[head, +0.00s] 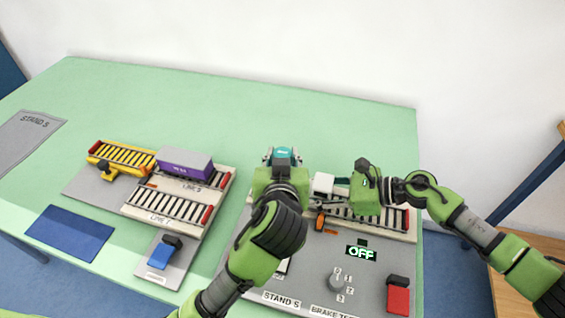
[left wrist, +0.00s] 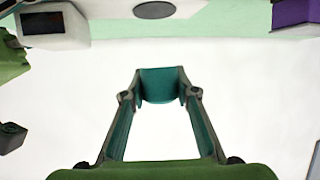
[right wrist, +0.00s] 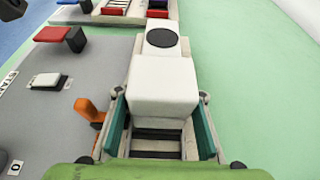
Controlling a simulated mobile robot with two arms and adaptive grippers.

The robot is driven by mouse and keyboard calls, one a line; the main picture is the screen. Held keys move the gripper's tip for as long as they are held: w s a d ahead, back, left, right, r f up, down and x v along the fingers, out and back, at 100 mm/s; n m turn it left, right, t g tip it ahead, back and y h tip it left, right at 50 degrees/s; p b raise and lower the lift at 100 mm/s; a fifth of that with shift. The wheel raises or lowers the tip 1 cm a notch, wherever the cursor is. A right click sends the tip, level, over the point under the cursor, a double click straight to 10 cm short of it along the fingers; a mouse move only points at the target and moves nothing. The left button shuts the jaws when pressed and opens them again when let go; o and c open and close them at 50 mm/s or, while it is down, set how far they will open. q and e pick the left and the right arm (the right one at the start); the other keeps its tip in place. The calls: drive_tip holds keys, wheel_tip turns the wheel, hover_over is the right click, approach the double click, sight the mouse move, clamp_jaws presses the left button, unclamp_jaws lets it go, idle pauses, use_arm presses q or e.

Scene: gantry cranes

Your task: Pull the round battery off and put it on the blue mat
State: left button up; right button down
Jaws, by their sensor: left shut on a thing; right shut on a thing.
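The round battery (head: 283,152) is a teal cylinder held up at the tip of my left gripper (head: 282,160). The left wrist view shows the battery (left wrist: 158,84) between the fingertips, apart from other things. My right gripper (right wrist: 160,98) is shut on a white block-shaped vehicle (right wrist: 163,82), which also shows in the head view (head: 323,183). A dark round patch (right wrist: 162,38) on the vehicle's top is bare. The blue mat (head: 70,232) lies flat and empty at the left front of the green table.
Yellow rails (head: 125,158), a purple container (head: 184,163) and a rail board (head: 165,205) stand between my left gripper and the mat. A blue lever pad (head: 161,254) is near the front. A grey panel with a knob (head: 338,282) and red switch (head: 398,298) lies at right. The table's back is clear.

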drive_tip(key=c, duration=1.3)
unclamp_jaws()
drive_tip(key=shift+o, duration=0.2)
